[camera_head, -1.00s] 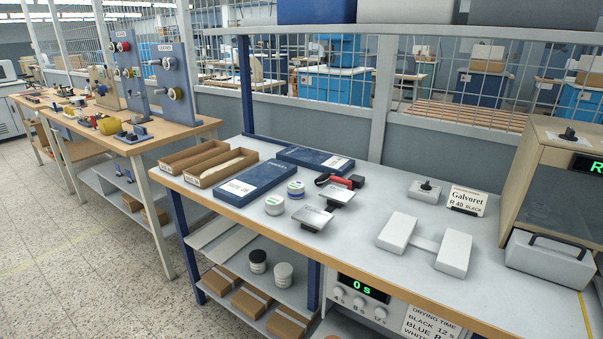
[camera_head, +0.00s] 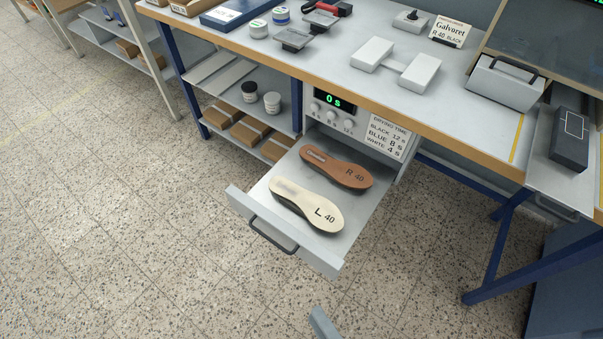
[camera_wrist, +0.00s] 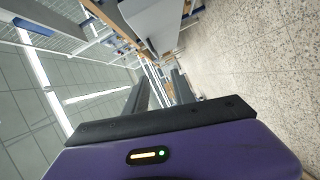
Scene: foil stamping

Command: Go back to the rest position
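My gripper (camera_wrist: 160,84) shows in the wrist view, with its purple body below and two dark fingers standing apart. Nothing is between the fingers. They point along the room, past benches, away from any object close by. In the head view a small grey piece at the bottom edge may be part of my arm; the rest of the arm is out of view. An open drawer (camera_head: 355,222) under the bench holds a brown insole marked R 40 (camera_head: 337,168) and a cream insole marked L 40 (camera_head: 306,205).
The bench (camera_head: 330,65) carries a grey two-block fixture (camera_head: 397,64), a Galvoret card (camera_head: 450,31) and ink pots. The drying timer (camera_head: 333,103) reads 0 s. A grey plate with a dark block (camera_head: 569,139) juts out at right. The speckled floor at left is clear.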

